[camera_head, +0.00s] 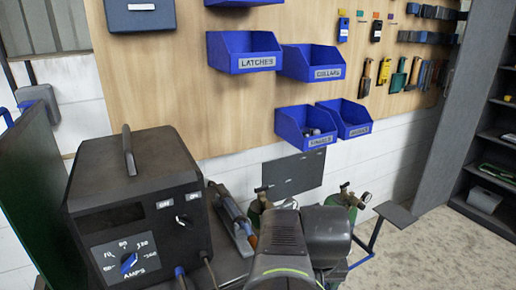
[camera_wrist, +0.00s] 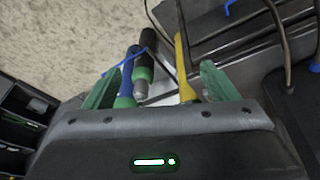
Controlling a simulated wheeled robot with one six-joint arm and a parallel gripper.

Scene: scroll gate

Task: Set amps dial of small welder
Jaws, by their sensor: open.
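The small welder (camera_head: 140,205) is a dark box with a top handle, standing at the left in the head view. Its blue amps dial (camera_head: 129,263) sits low on the front, on a grey scale plate marked AMPS. The pointer's exact setting is too small to tell. An ON/OFF switch (camera_head: 182,220) is at the upper right of the front. My arm shows at the bottom centre of the head view, right of the welder.
Torches or tools (camera_head: 232,215) lie right of the welder, with gas bottles and gauges (camera_head: 345,197) beyond. Cables (camera_head: 207,268) hang from the welder's front. Blue labelled bins (camera_head: 243,53) hang on the wall board. A green panel (camera_head: 35,190) stands close at the welder's left.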

